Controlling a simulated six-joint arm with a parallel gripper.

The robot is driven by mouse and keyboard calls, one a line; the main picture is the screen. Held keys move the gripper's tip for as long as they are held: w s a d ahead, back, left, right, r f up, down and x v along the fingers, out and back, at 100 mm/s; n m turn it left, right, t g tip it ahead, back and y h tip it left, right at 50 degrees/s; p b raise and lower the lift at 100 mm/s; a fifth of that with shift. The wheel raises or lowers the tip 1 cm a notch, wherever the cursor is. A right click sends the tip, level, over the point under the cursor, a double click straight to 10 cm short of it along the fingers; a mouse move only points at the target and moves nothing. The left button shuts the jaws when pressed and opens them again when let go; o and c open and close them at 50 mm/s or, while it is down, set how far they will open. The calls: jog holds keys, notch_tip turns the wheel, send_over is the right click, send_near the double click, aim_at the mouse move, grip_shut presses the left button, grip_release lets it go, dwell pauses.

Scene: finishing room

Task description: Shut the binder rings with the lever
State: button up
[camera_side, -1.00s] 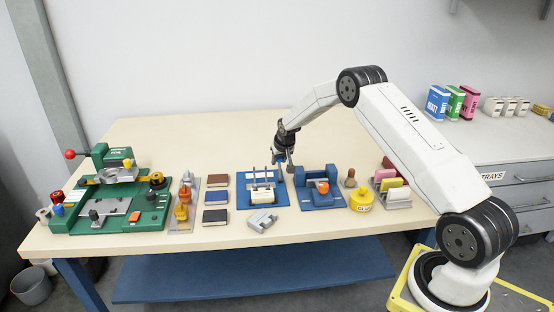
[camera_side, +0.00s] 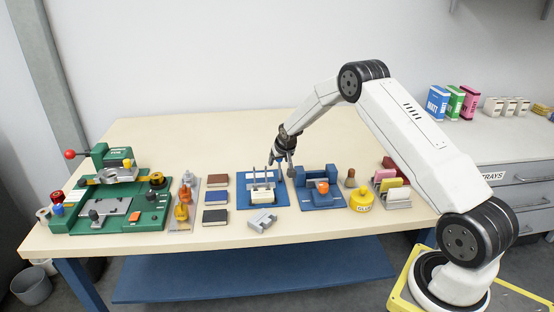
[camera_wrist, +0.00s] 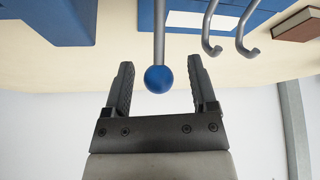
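The binder fixture has a blue base (camera_side: 243,203) with a pale block (camera_side: 262,197) and thin upright grey rings on it. In the wrist view two hook-shaped grey rings (camera_wrist: 209,35) show with free, curved ends. A grey lever rod (camera_wrist: 159,30) ends in a blue ball knob (camera_wrist: 158,79). My gripper (camera_wrist: 161,63) is open, with the ball between its two dark fingers and a gap on each side. In the side view my gripper (camera_side: 281,168) is over the back right of the blue base and hides the lever there.
A blue fixture with an orange part (camera_side: 321,188) stands close on the right. A grey bracket (camera_side: 262,219) lies in front. Small books (camera_side: 216,198) lie to the left, and a yellow glue pot (camera_side: 361,199) stands further right. The table behind is clear.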

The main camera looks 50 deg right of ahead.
jog(key=v, duration=0.7)
jog(key=shift+r, duration=0.3)
jog(key=shift+s+a, duration=0.15)
jog(key=shift+a, duration=0.1)
dwell(0.3)
